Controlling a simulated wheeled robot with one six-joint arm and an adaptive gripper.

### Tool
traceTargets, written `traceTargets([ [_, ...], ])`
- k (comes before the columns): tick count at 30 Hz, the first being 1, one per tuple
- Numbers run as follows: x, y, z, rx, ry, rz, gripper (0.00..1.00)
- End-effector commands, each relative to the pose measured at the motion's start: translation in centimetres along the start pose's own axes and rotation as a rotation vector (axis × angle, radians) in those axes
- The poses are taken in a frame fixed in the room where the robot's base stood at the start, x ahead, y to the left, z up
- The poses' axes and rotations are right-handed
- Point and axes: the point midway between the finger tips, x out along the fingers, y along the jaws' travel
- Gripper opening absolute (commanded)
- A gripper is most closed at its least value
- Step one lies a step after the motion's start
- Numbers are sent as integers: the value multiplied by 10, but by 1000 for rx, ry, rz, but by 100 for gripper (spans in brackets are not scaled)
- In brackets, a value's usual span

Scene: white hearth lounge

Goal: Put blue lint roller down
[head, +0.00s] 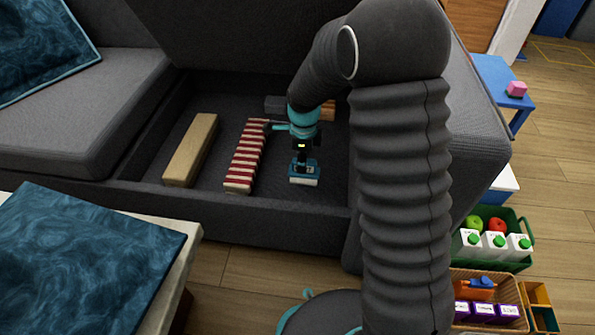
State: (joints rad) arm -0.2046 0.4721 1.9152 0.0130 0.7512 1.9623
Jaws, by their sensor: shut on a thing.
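My gripper (302,163) points down into the open storage compartment of the dark grey sofa (225,207). It is shut on the blue lint roller (304,180), which shows as a small blue piece with a pale lower edge below my fingers. The roller is low, near the compartment floor (333,172). I cannot tell whether it touches the floor. My gripper hides part of it.
Left of my gripper in the compartment lie a red-and-white striped piece (244,158) and a long tan block (191,150). Grey (274,104) and orange (328,110) items lie behind. The raised seat (230,45) stands behind. Bare compartment floor shows around the roller.

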Motion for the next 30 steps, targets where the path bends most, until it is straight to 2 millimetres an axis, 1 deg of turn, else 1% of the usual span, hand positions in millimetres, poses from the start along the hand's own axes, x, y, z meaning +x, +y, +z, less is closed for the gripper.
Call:
traceTargets([
  [1, 5, -4, 5, -2, 0, 0, 0],
  [3, 8, -8, 9, -2, 0, 0, 0],
  [8, 13, -11, 13, -2, 0, 0, 0],
  [11, 24, -10, 12, -3, 1, 2, 0],
  [15, 44, -10, 13, -4, 1, 2, 0],
  [17, 49, -10, 13, -4, 0, 1, 0],
  [24, 49, -10, 13, -4, 0, -1, 0],
  [29, 54, -10, 13, -4, 0, 0, 0],
  [30, 52, -10, 13, -4, 0, 0, 36],
])
